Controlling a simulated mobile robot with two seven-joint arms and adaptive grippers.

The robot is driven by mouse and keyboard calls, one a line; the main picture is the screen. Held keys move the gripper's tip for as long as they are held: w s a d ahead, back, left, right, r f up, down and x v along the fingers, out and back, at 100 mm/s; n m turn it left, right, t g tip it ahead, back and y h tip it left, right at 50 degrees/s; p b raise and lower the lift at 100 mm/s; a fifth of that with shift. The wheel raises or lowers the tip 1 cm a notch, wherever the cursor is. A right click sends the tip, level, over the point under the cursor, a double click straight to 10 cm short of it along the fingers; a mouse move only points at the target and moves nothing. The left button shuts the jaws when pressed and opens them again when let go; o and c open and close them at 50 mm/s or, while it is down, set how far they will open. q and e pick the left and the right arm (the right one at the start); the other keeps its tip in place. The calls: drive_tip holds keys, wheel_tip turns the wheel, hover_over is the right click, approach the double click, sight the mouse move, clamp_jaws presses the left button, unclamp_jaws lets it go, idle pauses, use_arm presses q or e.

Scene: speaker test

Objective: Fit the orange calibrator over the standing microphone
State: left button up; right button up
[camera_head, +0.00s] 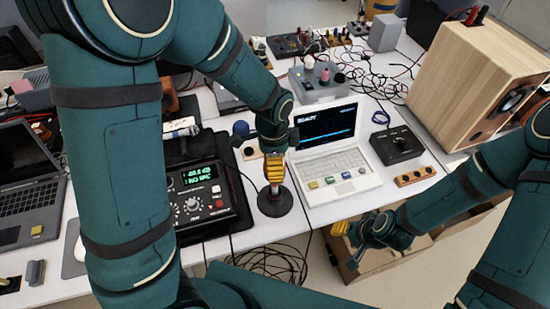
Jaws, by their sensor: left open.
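The microphone stand has a round black base (275,204) and a short upright stem, and stands on the white table in front of the white laptop. My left gripper (274,174) is open and points down over the stem, its yellow-orange fingers around the stand's top. They hide the microphone's top. I cannot clearly tell the orange calibrator from these fingers; whether it sits on the microphone is hidden. My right gripper (342,229), also with yellow fingers, is at the table's front edge over an open cardboard box; its opening cannot be made out.
A black meter with a green display (197,190) stands left of the stand. The white laptop (325,150) is close behind on the right. An orange strip with dark holes (415,176), a black knob box (397,145) and a wooden speaker (470,80) are on the right. Loose cables hang below.

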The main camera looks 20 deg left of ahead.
use_arm(q)
drive_tip(key=r, duration=1.2)
drive_tip(key=shift+s+a, duration=0.1)
drive_tip(key=shift+a, duration=0.1)
